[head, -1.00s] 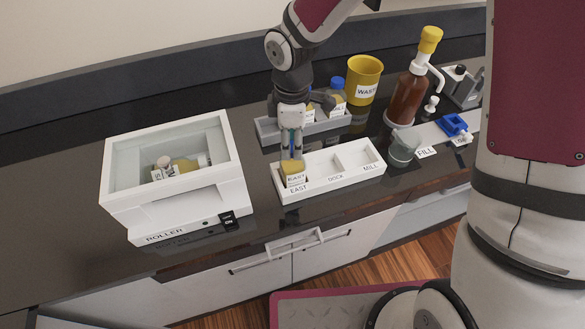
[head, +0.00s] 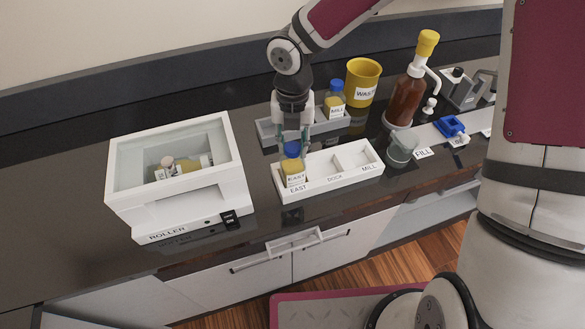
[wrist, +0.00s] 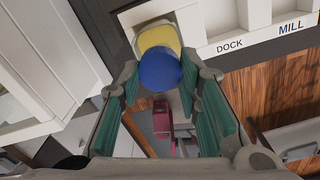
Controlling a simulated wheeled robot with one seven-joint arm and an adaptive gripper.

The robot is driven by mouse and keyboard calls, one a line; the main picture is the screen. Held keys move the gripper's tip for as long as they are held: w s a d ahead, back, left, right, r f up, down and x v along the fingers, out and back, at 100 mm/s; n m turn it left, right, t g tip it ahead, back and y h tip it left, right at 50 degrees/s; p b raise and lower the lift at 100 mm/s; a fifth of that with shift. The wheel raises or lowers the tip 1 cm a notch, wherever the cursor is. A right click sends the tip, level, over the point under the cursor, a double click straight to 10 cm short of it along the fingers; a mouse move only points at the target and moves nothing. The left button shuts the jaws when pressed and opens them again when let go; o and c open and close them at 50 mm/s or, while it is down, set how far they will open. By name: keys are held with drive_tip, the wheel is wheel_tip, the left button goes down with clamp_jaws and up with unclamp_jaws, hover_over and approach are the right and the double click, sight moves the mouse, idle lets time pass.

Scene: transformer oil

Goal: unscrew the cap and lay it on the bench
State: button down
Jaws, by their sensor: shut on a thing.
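A bottle of yellow oil (head: 293,168) stands upright in the EAST compartment of the white dock tray (head: 340,183). Its blue cap (head: 291,149) is at the bottle's top, and I cannot tell whether it is loose on the neck. My gripper (head: 292,136) points down over it, with its green-padded fingers shut on the cap. In the wrist view the blue cap (wrist: 160,69) lies between the far ends of the fingers, hiding part of the yellow bottle (wrist: 158,38). The bench (head: 80,222) is dark and glossy.
The white roller box (head: 240,165) with bottles inside stands at left. A grey rack (head: 265,130) holds a blue-capped bottle (head: 334,103) behind the tray. The yellow WASTE bin (head: 362,82) and brown pump bottle (head: 407,95) stand farther right. Bare bench lies between roller and tray.

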drive_tip(key=n, duration=0.2)
drive_tip(key=shift+n, duration=0.4)
drive_tip(key=c, duration=1.1)
unclamp_jaws()
